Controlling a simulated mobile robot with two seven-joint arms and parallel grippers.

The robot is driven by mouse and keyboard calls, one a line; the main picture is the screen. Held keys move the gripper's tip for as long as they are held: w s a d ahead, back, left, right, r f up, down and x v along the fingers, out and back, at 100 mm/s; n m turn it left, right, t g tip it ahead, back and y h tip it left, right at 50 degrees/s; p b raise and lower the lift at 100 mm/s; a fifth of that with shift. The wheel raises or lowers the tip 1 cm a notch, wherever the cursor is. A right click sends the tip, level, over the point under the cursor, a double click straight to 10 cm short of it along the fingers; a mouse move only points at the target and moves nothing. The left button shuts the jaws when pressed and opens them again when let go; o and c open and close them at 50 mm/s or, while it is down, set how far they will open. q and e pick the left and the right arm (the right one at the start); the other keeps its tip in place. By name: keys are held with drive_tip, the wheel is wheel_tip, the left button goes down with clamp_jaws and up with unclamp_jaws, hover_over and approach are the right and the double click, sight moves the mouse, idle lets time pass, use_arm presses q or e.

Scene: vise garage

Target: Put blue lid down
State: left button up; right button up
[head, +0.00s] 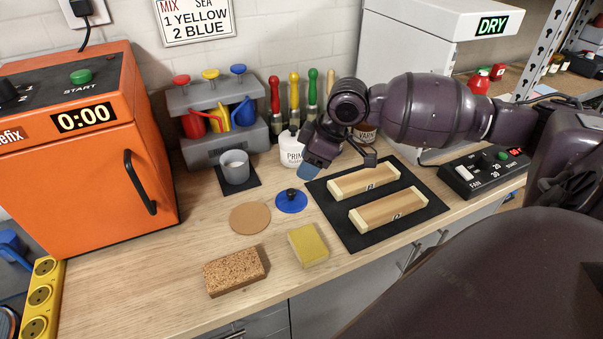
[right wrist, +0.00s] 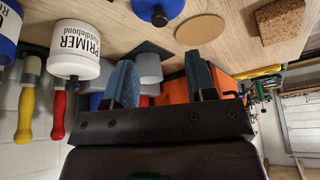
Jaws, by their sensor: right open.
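The blue lid (head: 291,201), a flat disc with a dark knob, lies knob-up on the wooden bench between the round cork mat and the black mat. It also shows at the top of the right wrist view (right wrist: 158,12). My right gripper (head: 313,168) is above and behind the lid, near the primer jar, and apart from the lid. In the right wrist view its two blue-grey fingers (right wrist: 161,78) stand apart with nothing held between them. My left gripper is not in view.
A white primer jar (head: 291,150) stands behind the lid. A grey cup (head: 235,167), cork mat (head: 250,217), yellow sponge (head: 308,245) and cork block (head: 235,272) are around it. Two wooden pieces lie on the black mat (head: 362,240). An orange oven (head: 85,150) stands left.

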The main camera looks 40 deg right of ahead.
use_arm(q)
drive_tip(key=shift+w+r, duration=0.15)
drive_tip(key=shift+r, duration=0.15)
use_arm(e)
drive_tip(key=shift+v, duration=1.05)
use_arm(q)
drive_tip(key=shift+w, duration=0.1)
